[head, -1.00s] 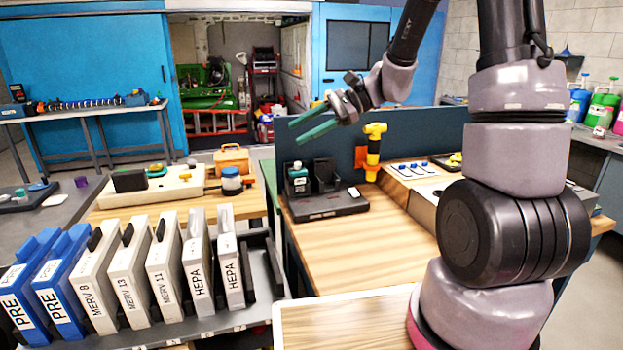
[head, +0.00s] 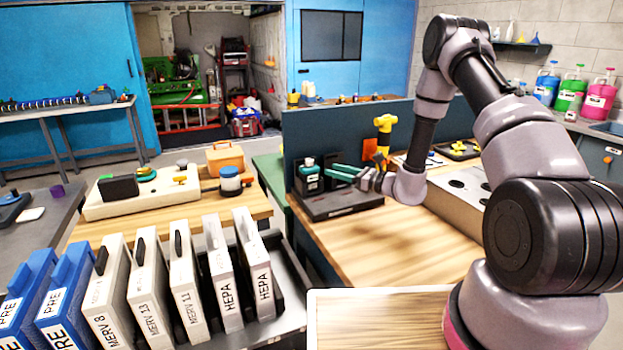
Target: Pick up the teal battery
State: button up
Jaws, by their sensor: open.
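The teal battery (head: 308,176), with a dark lower body and a pale top, stands upright in the left bay of the black charger dock (head: 338,208) on the wooden bench. My gripper (head: 329,170) is open and empty, with its two teal fingers pointing left toward the battery. In the picture the fingertips are just right of the battery, at about its height, and in front of the dock's right bay. I cannot tell whether they touch the battery. The gripper partly hides the right part of the dock.
A long grey box (head: 460,196) lies to the right. Several filter panels (head: 185,295) fill the rack at front left. The bench front is clear.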

aim_at(315, 168)
jog(key=x, duration=0.5)
jog(key=r+x, duration=0.1)
jog(key=x, duration=0.2)
grip_shut()
dwell(1.4)
